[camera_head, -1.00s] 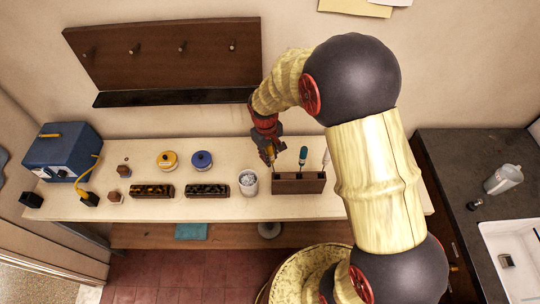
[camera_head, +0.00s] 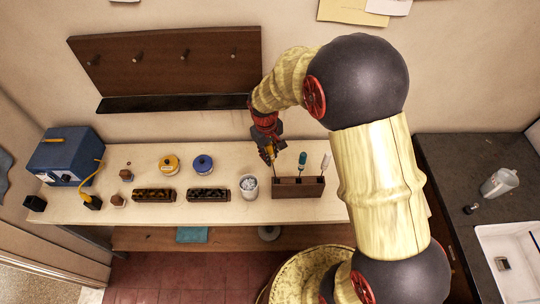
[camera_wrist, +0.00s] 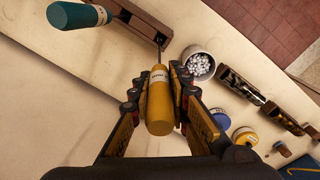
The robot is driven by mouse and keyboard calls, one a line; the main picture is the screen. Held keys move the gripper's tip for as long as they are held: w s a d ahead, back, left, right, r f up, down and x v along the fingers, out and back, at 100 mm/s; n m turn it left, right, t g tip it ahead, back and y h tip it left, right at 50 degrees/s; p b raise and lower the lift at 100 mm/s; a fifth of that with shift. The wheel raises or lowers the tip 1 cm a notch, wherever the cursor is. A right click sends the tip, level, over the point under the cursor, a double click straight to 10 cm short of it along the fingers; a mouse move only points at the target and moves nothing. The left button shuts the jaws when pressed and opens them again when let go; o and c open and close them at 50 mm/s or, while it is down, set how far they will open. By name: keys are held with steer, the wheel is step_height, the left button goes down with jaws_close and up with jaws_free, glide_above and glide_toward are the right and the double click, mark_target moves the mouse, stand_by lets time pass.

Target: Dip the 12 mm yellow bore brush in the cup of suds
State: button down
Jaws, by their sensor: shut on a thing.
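My gripper (camera_head: 271,155) is shut on the yellow handle of the bore brush (camera_wrist: 159,100), above the left end of the brown brush rack (camera_head: 298,188). The brush's thin shaft runs down to the rack's end in the wrist view; its bristles are hidden, and I cannot tell how deep it sits in the rack. The cup of suds (camera_head: 248,187), pale with white foam on top, stands on the bench just left of the rack. It also shows beside the gripper in the wrist view (camera_wrist: 200,65).
A teal-handled brush (camera_head: 302,160) and a white-handled brush (camera_head: 325,162) stand in the rack. Left of the cup are two dark trays (camera_head: 208,195), a blue tin (camera_head: 203,165) and a yellow tin (camera_head: 168,165). A blue box (camera_head: 65,157) stands far left.

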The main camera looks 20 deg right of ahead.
mark_target(270, 144)
steer(key=shift+r+p, duration=1.65)
steer(key=shift+r, duration=1.3)
steer(key=shift+r+p, duration=0.95)
steer(key=shift+r, duration=0.55)
